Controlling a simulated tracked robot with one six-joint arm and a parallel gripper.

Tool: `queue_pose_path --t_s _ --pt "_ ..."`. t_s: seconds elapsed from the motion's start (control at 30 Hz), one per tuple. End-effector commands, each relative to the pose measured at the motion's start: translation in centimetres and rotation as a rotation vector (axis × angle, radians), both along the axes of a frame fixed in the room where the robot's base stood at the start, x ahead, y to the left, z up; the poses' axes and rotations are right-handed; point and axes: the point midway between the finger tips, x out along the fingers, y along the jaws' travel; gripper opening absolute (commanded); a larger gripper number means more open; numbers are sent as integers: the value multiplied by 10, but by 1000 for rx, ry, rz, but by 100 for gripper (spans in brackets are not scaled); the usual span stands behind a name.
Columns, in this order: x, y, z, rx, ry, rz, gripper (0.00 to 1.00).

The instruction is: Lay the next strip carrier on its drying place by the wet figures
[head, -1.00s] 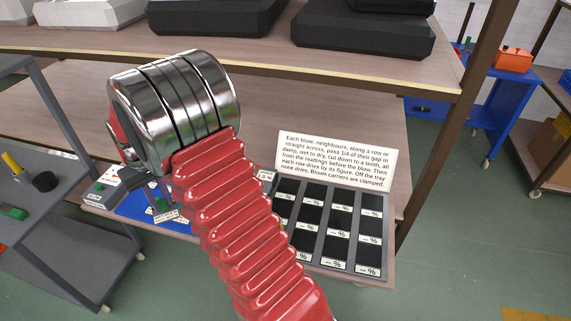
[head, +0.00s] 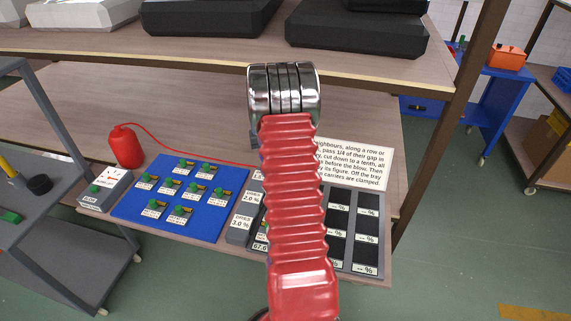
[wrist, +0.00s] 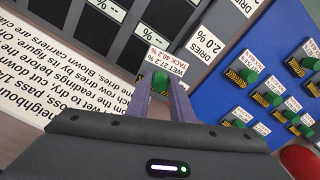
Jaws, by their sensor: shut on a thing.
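My gripper (wrist: 160,92) is shut on a strip carrier (wrist: 161,80) with a green grip and a label reading WET 27.2 %, TACK 40.2 %. It holds the carrier over the drying tray, near the DRIES 2.0 % label (wrist: 206,46). In the head view my arm hides the gripper and carrier. The drying tray (head: 353,272) has dark cells with small % displays. The visible cells on the right read "-- %". More carriers (head: 172,186) with green grips lie on the blue mat (head: 215,225).
A red bottle (head: 126,146) with a red hose stands at the left by a grey control box (head: 104,191). A shelf with black bins (head: 210,18) hangs above.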

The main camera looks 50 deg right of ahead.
Motion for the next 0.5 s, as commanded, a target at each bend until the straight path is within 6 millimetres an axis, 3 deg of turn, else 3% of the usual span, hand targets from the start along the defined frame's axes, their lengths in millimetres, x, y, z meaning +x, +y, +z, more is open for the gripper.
queue_pose_path --t_s 0.1,0.2,0.5 --pt "-20 -25 -6 0 0 -45 0" --pt "-29 -36 -8 0 0 -63 0" --pt "-33 -40 -9 0 0 -70 0"
